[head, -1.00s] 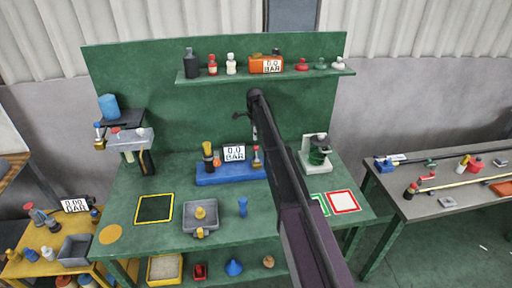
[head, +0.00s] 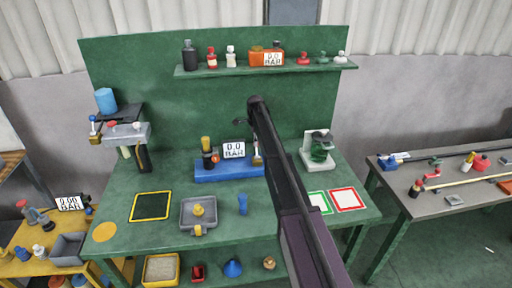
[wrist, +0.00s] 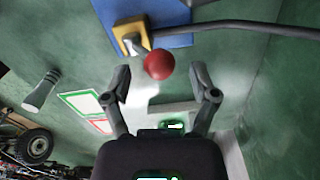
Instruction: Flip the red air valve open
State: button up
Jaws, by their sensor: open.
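The red ball knob of the air valve (wrist: 159,65) sits on a short grey lever on a yellow block (wrist: 125,30) in the wrist view. The block is fixed on a blue base (wrist: 170,12). My gripper (wrist: 160,84) is open, with one finger on each side of the knob. The knob lies at about the level of the fingertips; I cannot tell whether they touch it. In the head view the blue base (head: 216,174) stands on the green bench, and my arm hides most of its right end. A gauge there (head: 234,150) reads 0.0 BAR.
A dark cable (wrist: 240,27) runs right from near the valve in the wrist view. A shelf (head: 225,71) with bottles is above.

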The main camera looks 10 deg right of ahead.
jog(key=shift+f+b, duration=0.5)
jog(key=shift+f, duration=0.25)
grip_shut()
